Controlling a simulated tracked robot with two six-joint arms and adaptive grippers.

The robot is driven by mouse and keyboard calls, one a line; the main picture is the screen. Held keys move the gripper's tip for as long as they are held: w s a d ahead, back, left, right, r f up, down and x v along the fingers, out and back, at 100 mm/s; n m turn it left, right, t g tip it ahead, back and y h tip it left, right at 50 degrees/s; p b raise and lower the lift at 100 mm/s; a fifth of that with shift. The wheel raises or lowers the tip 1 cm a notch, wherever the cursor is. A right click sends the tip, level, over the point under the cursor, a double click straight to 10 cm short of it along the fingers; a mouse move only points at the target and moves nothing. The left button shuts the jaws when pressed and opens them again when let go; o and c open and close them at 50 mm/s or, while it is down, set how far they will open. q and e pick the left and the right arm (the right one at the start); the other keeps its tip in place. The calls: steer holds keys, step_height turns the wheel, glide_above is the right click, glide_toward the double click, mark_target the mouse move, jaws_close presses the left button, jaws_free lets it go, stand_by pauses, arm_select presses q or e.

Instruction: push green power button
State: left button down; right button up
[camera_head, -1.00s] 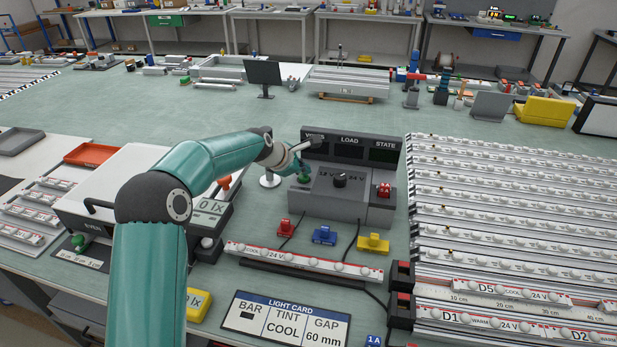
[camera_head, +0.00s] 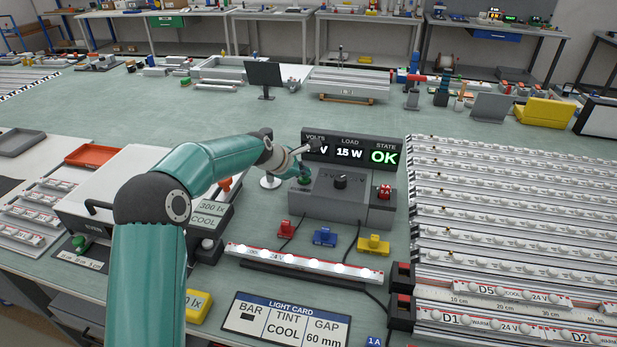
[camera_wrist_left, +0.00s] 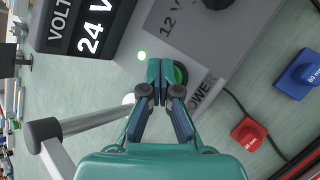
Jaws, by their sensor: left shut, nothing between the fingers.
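The grey power supply box (camera_head: 330,203) stands on the bench with a black display panel (camera_head: 348,168) behind it. The panel is lit and reads 15 W and OK; the left wrist view shows 24 V (camera_wrist_left: 88,38). The green power button (camera_wrist_left: 181,74) is on the box beside the word POWER, partly hidden by my fingers. In the head view the left gripper (camera_head: 301,170) is over the box's left end.
A lit light bar (camera_head: 300,262) lies in front of the box. Red (camera_head: 286,228), blue (camera_head: 324,236) and yellow (camera_head: 373,244) blocks stand between them, with cables nearby. Rows of light bars fill the right side. A red switch (camera_head: 384,192) is at the box's right.

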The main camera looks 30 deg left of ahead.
mark_target(303, 180)
arm_select(q)
steer(key=shift+r, duration=0.2)
step_height(303, 180, up, 6)
steer(key=p, duration=0.6)
steer(key=shift+r, duration=0.1)
stand_by(0.3)
steer(key=shift+s+d, duration=0.1)
